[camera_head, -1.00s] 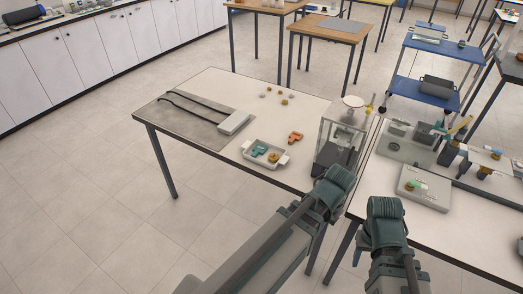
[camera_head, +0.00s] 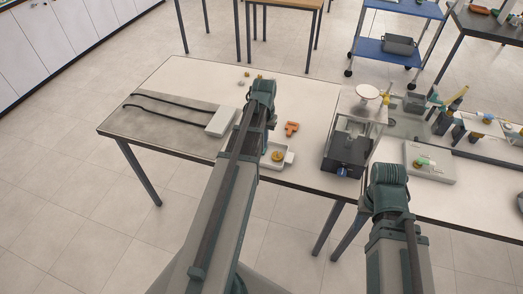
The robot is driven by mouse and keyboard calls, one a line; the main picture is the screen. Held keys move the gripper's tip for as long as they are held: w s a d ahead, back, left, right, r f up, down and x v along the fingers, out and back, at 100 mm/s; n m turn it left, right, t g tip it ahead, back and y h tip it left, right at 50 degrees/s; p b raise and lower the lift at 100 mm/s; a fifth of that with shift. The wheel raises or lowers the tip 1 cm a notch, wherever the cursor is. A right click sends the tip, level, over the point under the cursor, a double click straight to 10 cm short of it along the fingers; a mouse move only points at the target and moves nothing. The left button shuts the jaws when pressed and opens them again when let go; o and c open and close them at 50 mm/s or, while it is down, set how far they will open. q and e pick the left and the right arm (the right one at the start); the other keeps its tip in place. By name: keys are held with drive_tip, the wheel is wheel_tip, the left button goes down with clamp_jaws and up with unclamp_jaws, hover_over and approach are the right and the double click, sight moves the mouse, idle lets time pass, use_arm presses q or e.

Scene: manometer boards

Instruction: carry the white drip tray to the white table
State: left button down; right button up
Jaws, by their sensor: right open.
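The white drip tray (camera_head: 290,157) sits near the front edge of a white-topped table (camera_head: 310,98). A brass-coloured fitting (camera_head: 277,156) lies in it. My left arm crosses in front of the tray and hides its left part. The end of my left arm, with its gripper (camera_head: 262,92), shows beyond the tray from this viewpoint; its fingertips are hidden. My right gripper (camera_head: 388,177) is open, low and right of the tray, apart from it; its finger tips are hard to make out. A second white-topped table (camera_head: 475,208) stands at the right.
An orange fitting (camera_head: 291,128) lies right of the left arm. A glass-sided balance (camera_head: 351,145) stands right of the tray.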

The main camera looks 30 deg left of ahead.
sight(263, 158)
use_arm(q)
drive_tip(key=f+b, duration=1)
drive_tip(key=shift+a, duration=0.2)
idle(0.5)
drive_tip(key=s+d, duration=0.2)
drive_tip(key=s, duration=0.5)
drive_tip(key=shift+s, duration=0.3)
drive_tip(key=shift+r, duration=0.15)
